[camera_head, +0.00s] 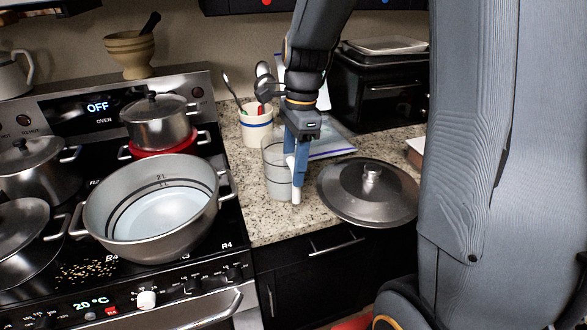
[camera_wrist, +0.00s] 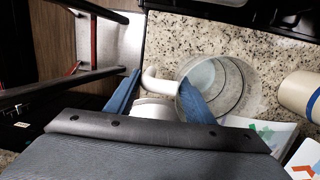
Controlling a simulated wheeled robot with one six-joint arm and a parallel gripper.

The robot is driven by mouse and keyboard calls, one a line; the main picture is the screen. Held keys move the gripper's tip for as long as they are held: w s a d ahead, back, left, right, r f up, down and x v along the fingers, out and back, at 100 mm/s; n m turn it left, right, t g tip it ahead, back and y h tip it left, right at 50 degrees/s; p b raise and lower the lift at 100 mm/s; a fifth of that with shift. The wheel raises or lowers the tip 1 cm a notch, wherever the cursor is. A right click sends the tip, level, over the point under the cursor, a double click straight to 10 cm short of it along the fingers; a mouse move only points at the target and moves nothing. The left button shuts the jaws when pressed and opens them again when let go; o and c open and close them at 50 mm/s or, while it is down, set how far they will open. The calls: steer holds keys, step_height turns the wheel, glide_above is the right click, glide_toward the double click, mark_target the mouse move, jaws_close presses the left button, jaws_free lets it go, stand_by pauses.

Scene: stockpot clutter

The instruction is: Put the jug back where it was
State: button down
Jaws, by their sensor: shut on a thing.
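The jug (camera_head: 276,172) is a clear, greyish vessel with a white handle. It is upright at the counter's front left, beside the stove; I cannot tell whether its base touches the counter. My gripper (camera_head: 298,160) points down at the jug's right side and is shut on it at the handle. In the wrist view the jug (camera_wrist: 222,88) shows from above with its round mouth open. The blue fingers of my gripper (camera_wrist: 160,97) stand either side of the white handle, the right one overlapping the jug's wall. The fingers hide part of the handle.
A large pot (camera_head: 150,210) with water stands on the stove, left of the jug. A dark lid (camera_head: 368,190) lies close on the right. A utensil crock (camera_head: 257,128) and a blue-edged sheet (camera_head: 330,142) are behind. A toaster oven (camera_head: 380,90) stands further back.

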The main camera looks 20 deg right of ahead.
steer(key=shift+f, duration=0.95)
steer(key=c, duration=0.8)
jaws_free()
steer(key=shift+c, duration=0.2)
step_height(320, 180, up, 12)
steer(key=d+b, duration=0.1)
steer(key=b, duration=0.1)
steer(key=shift+w+d, duration=0.2)
steer(key=shift+w, duration=0.1)
steer(key=shift+s, duration=0.1)
